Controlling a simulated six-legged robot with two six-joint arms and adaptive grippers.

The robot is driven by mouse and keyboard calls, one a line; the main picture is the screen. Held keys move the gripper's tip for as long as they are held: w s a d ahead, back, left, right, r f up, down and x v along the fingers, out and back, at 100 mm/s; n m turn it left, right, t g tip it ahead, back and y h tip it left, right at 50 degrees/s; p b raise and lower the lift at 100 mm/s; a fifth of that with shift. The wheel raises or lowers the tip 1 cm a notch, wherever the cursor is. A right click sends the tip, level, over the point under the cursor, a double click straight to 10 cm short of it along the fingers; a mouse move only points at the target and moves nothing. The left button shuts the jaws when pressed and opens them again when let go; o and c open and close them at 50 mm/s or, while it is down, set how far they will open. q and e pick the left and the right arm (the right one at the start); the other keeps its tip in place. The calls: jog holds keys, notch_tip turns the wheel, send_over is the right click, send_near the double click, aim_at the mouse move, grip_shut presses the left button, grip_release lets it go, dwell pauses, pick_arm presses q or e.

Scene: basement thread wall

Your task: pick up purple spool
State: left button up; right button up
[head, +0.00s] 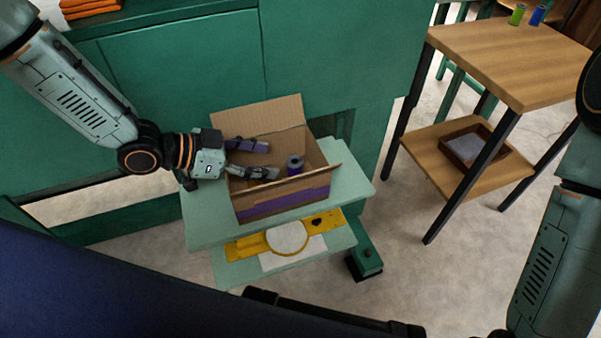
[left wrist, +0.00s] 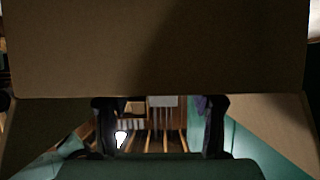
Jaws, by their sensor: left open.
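The purple spool (head: 294,166) stands upright inside an open cardboard box (head: 285,202), towards its right side; its top looks dark grey. My left gripper (head: 272,160) reaches into the box from the left in the head view, its two fingers apart and empty. The fingertips stop a little left of the spool, with a gap between. In the left wrist view, the dark fingers (left wrist: 161,128) hang wide apart below a brown cardboard flap (left wrist: 150,48). I cannot make out the spool clearly there. My right gripper is outside the frames.
The box stands on a pale green step-like stand (head: 205,222) with a yellow fixture (head: 246,246) on its lower shelf. A wooden table (head: 500,62) at right carries a green spool (head: 517,14) and a blue spool (head: 537,15). A dark tray (head: 463,158) rests below.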

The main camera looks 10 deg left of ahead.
aim_at(289, 163)
pick_arm(q)
jog(key=shift+w+f, duration=0.3)
jog(key=shift+f, duration=0.15)
jog(key=b+x, duration=0.3)
jog(key=shift+s+d, duration=0.15)
jog(key=shift+d, duration=0.35)
jog(key=shift+b+x, duration=0.35)
jog(key=shift+x, duration=0.5)
jog(key=shift+r, duration=0.15)
jog(key=shift+a, duration=0.1)
jog(key=shift+c, duration=1.4)
jog(key=c, duration=0.7)
